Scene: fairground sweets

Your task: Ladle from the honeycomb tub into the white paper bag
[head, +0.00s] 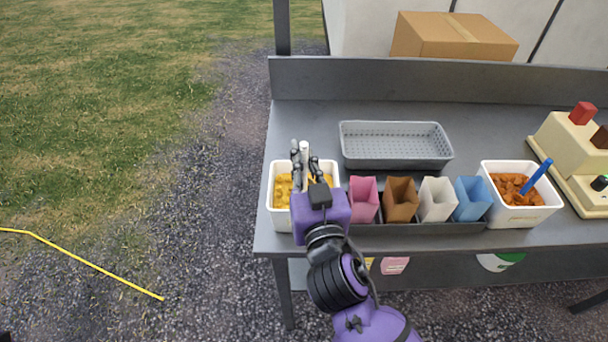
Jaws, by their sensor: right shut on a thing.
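A white tub (278,218) of golden-yellow pieces, which look like honeycomb, stands at the left end of the grey table. My right gripper (306,168) is over this tub, shut on an upright white handle (304,150), apparently the ladle's. The ladle's lower end is hidden by my gripper and wrist, so I cannot tell how deep it sits. The white paper bag (437,199) stands upright and open in a dark rack, to the right of the tub, between a brown and a blue bag. Its inside is hard to see. My left gripper is out of view.
Pink (363,200), brown (399,200) and blue (472,199) bags share the rack (410,229). A second tub (520,217) holds orange-brown pieces and a blue handle (537,176). An empty-looking grey basket (396,158) lies behind. A cream machine (570,150) stands far right.

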